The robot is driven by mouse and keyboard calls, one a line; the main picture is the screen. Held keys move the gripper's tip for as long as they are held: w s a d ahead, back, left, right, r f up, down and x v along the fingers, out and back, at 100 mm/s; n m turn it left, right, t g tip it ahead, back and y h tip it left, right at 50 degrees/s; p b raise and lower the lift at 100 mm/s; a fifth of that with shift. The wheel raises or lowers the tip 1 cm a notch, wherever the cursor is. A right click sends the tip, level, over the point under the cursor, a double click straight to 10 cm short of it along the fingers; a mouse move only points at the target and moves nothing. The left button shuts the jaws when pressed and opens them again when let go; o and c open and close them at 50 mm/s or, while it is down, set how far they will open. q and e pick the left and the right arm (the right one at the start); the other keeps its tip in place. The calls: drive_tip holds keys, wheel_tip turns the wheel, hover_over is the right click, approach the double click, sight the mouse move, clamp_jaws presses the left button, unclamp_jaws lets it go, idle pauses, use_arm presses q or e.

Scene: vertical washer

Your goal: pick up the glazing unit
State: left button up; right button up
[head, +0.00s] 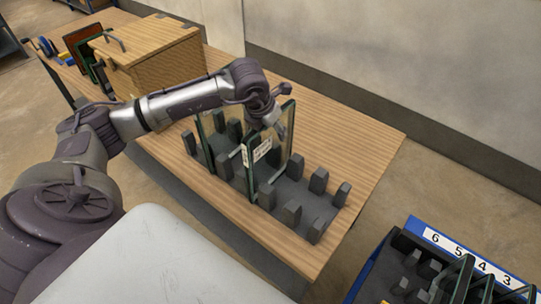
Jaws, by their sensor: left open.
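A glazing unit (270,153), a clear pane with a dark green edge and a white label, stands upright in a dark grey rack (288,188) on the wooden table. Another glass pane (205,133) stands farther left in the same rack. My left gripper (272,124) is open at the top of the labelled glazing unit. It hides part of the pane's upper edge, and I cannot tell whether the fingers touch the glass. My right gripper is not in view.
A wooden box (150,62) stands at the table's far left, with small coloured items (45,47) beyond it. A blue rack numbered 6, 5, 4, 3 (470,255) holds dark-edged panes at lower right. The table's (365,135) right end is clear. A wall runs behind.

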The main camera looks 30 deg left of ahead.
use_arm(q)
drive_tip(key=shift+c, duration=0.2)
clamp_jaws()
idle(0.3)
drive_tip(key=shift+w+r, duration=0.1)
drive_tip(key=shift+r, duration=0.05)
